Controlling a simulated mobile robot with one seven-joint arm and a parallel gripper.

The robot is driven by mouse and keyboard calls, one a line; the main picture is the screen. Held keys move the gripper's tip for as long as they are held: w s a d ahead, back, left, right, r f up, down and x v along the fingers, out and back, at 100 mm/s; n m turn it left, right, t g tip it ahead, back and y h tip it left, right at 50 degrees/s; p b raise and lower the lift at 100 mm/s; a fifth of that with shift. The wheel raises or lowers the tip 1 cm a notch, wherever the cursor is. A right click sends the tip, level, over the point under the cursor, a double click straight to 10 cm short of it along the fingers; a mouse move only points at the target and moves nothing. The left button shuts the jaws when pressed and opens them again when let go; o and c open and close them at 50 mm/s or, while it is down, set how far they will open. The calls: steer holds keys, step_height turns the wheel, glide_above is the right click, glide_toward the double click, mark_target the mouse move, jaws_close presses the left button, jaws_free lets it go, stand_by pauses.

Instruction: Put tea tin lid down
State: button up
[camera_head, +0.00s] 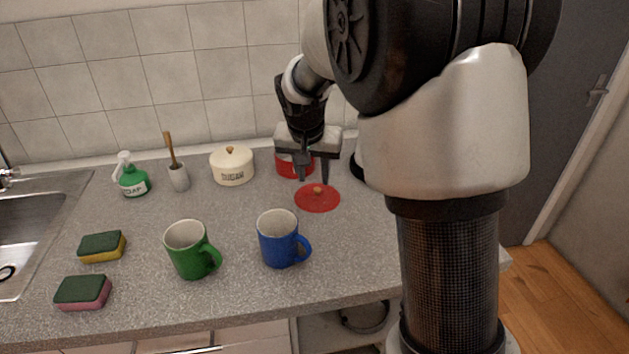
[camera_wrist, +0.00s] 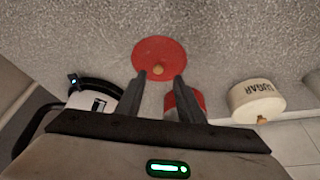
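The tea tin lid (camera_head: 317,199) is a red disc with a small wooden knob. It appears to lie flat on the grey counter, knob up. My gripper (camera_head: 312,180) is just above and behind it, pointing down, with its fingers apart and nothing visible between them. In the wrist view the lid (camera_wrist: 159,55) shows beyond the fingertips (camera_wrist: 160,77), and the knob is near the gap between them. The red tin (camera_head: 284,166) stands behind my gripper and is partly hidden by it. The tin also shows in the wrist view (camera_wrist: 196,98), partly behind a finger.
A cream sugar tin (camera_head: 232,171) stands left of the red tin. A blue mug (camera_head: 277,240) and a green mug (camera_head: 187,250) stand in front. A white and black appliance (camera_wrist: 95,98) is on the tin's other side. Counter around the lid is clear.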

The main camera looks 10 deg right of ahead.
steer(key=s+d+r+n+y, duration=0.1)
steer(key=s+r+n, duration=0.1)
steer(key=s+r, duration=1.1)
steer(key=s+f+n+t, duration=0.1)
steer(key=s+f+n, duration=0.1)
steer(key=s, duration=1.4)
steer(key=shift+f+n+t+y+p, duration=0.3)
steer(key=shift+f+y+p, duration=0.05)
steer(key=shift+y, duration=0.05)
steer(key=shift+r, duration=0.1)
